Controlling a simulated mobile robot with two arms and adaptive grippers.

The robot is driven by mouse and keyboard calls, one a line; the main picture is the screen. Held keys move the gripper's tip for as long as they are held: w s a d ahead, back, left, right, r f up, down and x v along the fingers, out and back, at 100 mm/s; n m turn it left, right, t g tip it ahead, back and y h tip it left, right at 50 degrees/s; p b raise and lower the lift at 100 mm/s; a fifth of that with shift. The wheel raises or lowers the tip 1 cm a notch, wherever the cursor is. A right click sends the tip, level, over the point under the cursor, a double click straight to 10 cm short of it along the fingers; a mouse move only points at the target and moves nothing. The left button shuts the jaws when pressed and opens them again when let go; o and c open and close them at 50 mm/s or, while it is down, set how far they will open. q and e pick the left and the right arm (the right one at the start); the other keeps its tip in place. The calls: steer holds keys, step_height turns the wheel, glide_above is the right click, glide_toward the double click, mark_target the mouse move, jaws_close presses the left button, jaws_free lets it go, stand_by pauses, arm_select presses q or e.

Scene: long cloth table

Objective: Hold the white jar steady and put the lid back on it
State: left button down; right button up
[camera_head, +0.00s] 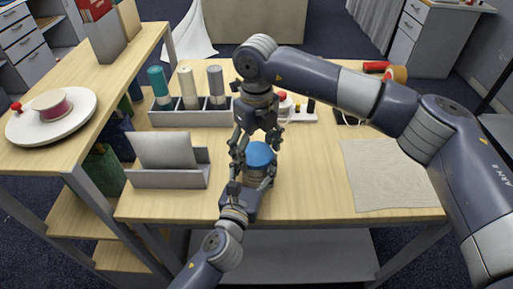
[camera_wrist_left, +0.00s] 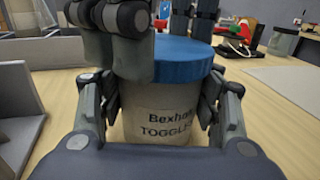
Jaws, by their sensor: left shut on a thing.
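The white jar (camera_wrist_left: 150,115) stands upright on the table, with a label reading "Bexha… TOGGLE…" in the left wrist view. It also shows in the head view (camera_head: 257,180). My left gripper (camera_head: 252,186) is shut on the jar, with a finger on each side. The blue lid (camera_head: 259,155) sits level at the jar's mouth; it also shows in the left wrist view (camera_wrist_left: 190,60). My right gripper (camera_head: 257,145) is right above the lid, fingers parted on either side. One finger hides the lid's left part; I cannot tell whether they touch it.
A grey letter holder (camera_head: 168,178) stands left of the jar. A tray (camera_head: 185,118) with thread spools is behind it. A cloth mat (camera_head: 385,175) lies at the right. A wooden shelf (camera_head: 90,120) with a white turntable (camera_head: 50,125) borders the left. The table front is clear.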

steer(key=shift+r, duration=0.1)
stand_by(0.3)
steer(key=shift+r, duration=2.2)
steer(key=shift+c, duration=0.3)
step_height(320, 180, up, 2)
steer(key=n, duration=0.5)
steer(key=shift+n, duration=0.3)
steer(key=n, duration=0.1)
steer(key=r+n, duration=0.1)
steer(key=n, duration=0.2)
steer(key=shift+r+n, duration=0.3)
steer(key=shift+f, duration=0.1)
steer(key=shift+f, duration=3.95)
